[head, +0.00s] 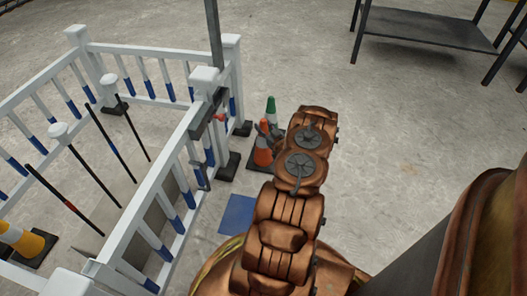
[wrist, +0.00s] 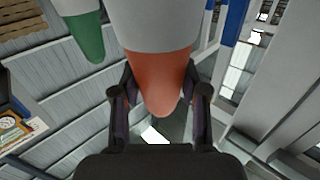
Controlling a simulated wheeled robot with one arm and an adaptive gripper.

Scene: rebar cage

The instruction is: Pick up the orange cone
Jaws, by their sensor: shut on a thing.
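The orange cone (head: 263,156) has a pale band and a dark base and stands upright beside the white fence in the head view. In the wrist view the cone (wrist: 162,88) fills the top middle, its orange tip pointing down in the picture and its white band above. My gripper (wrist: 160,76) has one finger on each side of the orange tip and is shut on it. In the head view my gripper (head: 275,132) is small and partly hidden by my arm. I cannot tell whether the cone's base is clear of the floor.
A green-tipped cone (head: 270,106) stands just behind the orange one; it also shows in the wrist view (wrist: 87,38). A white and blue fence (head: 190,140) runs close on the left. A dark metal table (head: 425,28) stands far right. Concrete floor between is open.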

